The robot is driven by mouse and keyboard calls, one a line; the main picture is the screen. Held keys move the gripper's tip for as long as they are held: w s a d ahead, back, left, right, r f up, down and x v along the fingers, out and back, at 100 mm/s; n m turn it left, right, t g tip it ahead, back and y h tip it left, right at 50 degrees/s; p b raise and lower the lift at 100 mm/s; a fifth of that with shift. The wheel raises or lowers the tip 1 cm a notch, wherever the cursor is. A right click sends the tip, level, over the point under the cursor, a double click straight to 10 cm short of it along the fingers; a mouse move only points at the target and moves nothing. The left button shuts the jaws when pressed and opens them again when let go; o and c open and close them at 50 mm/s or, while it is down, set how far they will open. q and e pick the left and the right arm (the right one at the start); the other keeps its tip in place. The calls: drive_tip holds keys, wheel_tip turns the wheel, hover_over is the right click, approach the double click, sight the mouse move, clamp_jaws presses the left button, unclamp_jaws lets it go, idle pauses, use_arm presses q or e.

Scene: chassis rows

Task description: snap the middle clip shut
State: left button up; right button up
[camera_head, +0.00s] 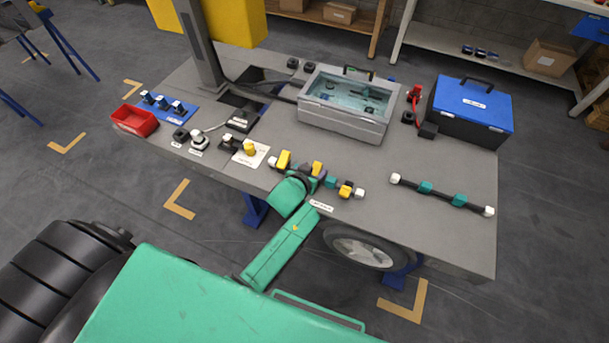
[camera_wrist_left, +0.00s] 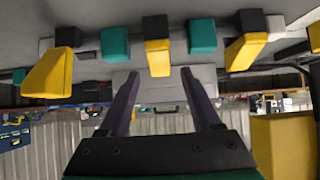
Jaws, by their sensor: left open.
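A row of yellow clips and teal blocks lies along the table's front edge in the head view. The middle clip (camera_head: 317,168) shows just beyond my left gripper (camera_head: 306,180), partly hidden by it. One yellow clip (camera_head: 284,160) is to its left and another (camera_head: 345,190) to its right. In the left wrist view the middle clip (camera_wrist_left: 158,57) sticks out from the row, in line with the gap between the fingers of my left gripper (camera_wrist_left: 160,85). The gripper is open and empty, apparently short of the clip. My right gripper is out of view.
A second bar (camera_head: 442,193) with teal blocks lies to the right. A grey bin (camera_head: 343,121), a blue-lidded box (camera_head: 471,107) and a red tray (camera_head: 134,120) stand on the table. A white card with a yellow piece (camera_head: 249,149) lies left of the clips.

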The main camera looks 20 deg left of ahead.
use_arm(q)
drive_tip(key=v, duration=1)
drive_tip(key=shift+s+r+p, duration=0.2)
drive_tip(key=shift+p, duration=0.25)
drive_tip(key=s+a+f+m+g, duration=0.15)
drive_tip(key=s+f, duration=0.25)
drive_tip(key=f, duration=0.4)
drive_tip(key=s+f+g, duration=0.2)
drive_tip(key=s+f, duration=0.2)
drive_tip(key=f, duration=0.5)
drive_tip(key=s+a+f+m+g, duration=0.15)
drive_tip(key=s+f, duration=0.25)
drive_tip(key=f, duration=0.4)
drive_tip(key=s+a+f+g, duration=0.2)
drive_tip(key=s+a+f, duration=0.2)
drive_tip(key=s, duration=0.5)
drive_tip(key=s+a+f+n+g, duration=0.1)
drive_tip(key=s+a+f+g, duration=0.1)
drive_tip(key=s+a+f, duration=0.2)
drive_tip(key=s+f, duration=0.3)
drive_tip(key=s, duration=0.3)
drive_tip(key=shift+a+g+y, duration=0.15)
drive_tip(key=shift+g+y, duration=0.25)
drive_tip(key=shift+f, duration=0.1)
